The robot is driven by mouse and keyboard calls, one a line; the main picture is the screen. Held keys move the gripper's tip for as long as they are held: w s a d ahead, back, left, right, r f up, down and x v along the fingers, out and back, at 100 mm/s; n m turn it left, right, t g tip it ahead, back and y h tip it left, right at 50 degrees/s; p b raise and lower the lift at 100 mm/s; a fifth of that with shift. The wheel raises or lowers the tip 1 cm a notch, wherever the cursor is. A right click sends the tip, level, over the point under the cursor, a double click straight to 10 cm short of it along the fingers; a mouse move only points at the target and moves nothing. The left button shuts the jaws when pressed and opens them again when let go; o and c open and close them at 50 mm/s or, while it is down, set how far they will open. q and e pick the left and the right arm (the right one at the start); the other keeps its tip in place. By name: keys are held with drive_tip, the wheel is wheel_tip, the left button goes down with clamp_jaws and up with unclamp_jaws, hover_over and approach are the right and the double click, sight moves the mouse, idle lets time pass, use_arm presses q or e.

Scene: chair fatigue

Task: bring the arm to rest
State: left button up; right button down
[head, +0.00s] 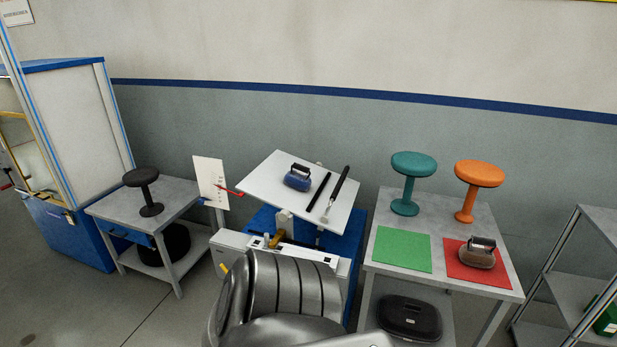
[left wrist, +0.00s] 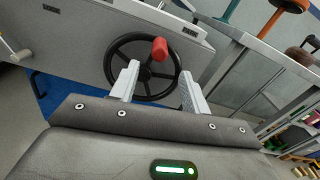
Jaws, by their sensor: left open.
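My left gripper (left wrist: 159,74) shows in the left wrist view with its two pale fingers spread apart and nothing between them. Beyond the fingertips is a black handwheel (left wrist: 117,62) with a red knob (left wrist: 159,48) standing out from its rim. The knob appears just past the gap between the fingertips, and I see no finger touching it. The wheel sits on the side of a light grey machine (left wrist: 62,38). In the head view my silver arm fills the bottom middle and hides part of the machine; the gripper itself is hidden there. My right gripper is not in view.
In the head view the machine carries a tilted white board (head: 262,187) with a blue weight and tools. A grey table (head: 455,215) on the right holds teal and orange stools. A small table (head: 185,190) with a black stool stands left, and a shelf (head: 590,250) far right.

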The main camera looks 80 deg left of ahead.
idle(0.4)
use_arm(q)
drive_tip(key=s+d+f+n+g+h, duration=0.2)
drive_tip(key=d+f+n+h, duration=0.15)
drive_tip(key=f+n, duration=0.45)
drive_tip(key=s+d+f+n+g+h, duration=0.1)
drive_tip(key=d+f+n+g+h, duration=0.2)
drive_tip(key=d+f+n, duration=0.5)
drive_tip(key=d+f+n+g+h, duration=0.1)
drive_tip(key=d+f+h, duration=0.2)
drive_tip(key=d, duration=0.5)
drive_tip(key=d+f+n+g+h, duration=0.1)
drive_tip(key=d+f+h, duration=0.2)
drive_tip(key=d, duration=0.6)
drive_tip(key=s+d+f+n+g+h, duration=0.1)
drive_tip(key=d+f+n+h, duration=0.1)
drive_tip(key=d+f, duration=0.4)
drive_tip(key=d+h, duration=0.1)
drive_tip(key=d, duration=0.1)
drive_tip(key=shift+d+f, duration=0.3)
drive_tip(key=shift+f, duration=0.1)
